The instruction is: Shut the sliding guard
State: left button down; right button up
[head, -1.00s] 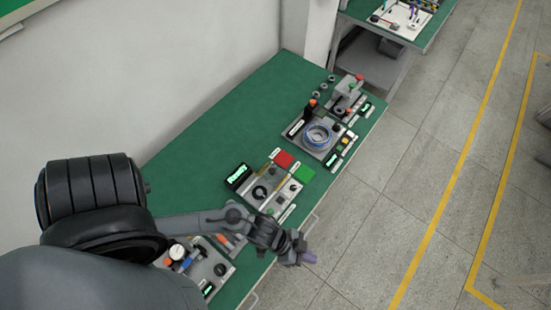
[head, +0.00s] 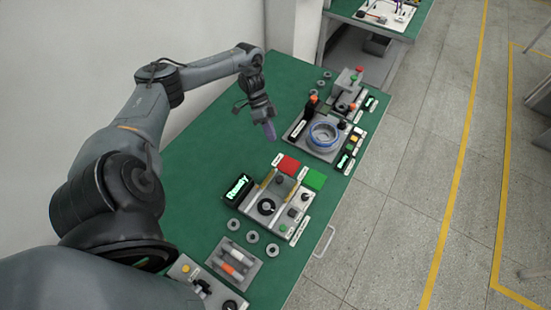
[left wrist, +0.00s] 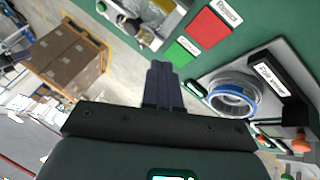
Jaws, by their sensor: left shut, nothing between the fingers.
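I cannot pick out the sliding guard for certain. A middle station (head: 285,222) has a black dial, a knob, a green button and a yellowish bar (head: 265,182) near its back edge. Behind it, another station (head: 302,147) carries a blue-rimmed ring (head: 323,136), which also shows in the left wrist view (left wrist: 232,96). My left gripper (head: 270,131) is in the air over the table, left of the ring station, pointing down. Its purple fingers are together and empty in the left wrist view (left wrist: 163,84). My right gripper is out of view.
A red pad (head: 288,165) and a green pad (head: 314,179) lie between the two stations. A black "Ready" display (head: 238,188) stands at the middle station's left. A tray (head: 234,263) with coloured parts and loose rings lies nearer. The table's back left is bare.

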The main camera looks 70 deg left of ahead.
pick_arm(q)
jog(key=p, duration=0.1)
send_near(278, 174)
notch_tip(278, 174, down, 2)
jog(key=w+d, duration=0.2)
jog(key=w, duration=0.1)
jog(key=shift+s+d+f+p, duration=0.2)
jog(key=shift+s+d+p, duration=0.2)
jog(key=shift+d+p, duration=0.2)
jog(key=shift+s+d+f+p, duration=0.2)
jog(key=shift+s+d+p, duration=0.15)
jog(key=shift+d+p, duration=0.2)
jog(key=shift+s+d+f, duration=0.1)
jog(key=shift+d+f, duration=0.05)
jog(key=shift+d, duration=0.2)
jog(key=shift+d+p, duration=0.1)
jog(key=shift+p, duration=0.2)
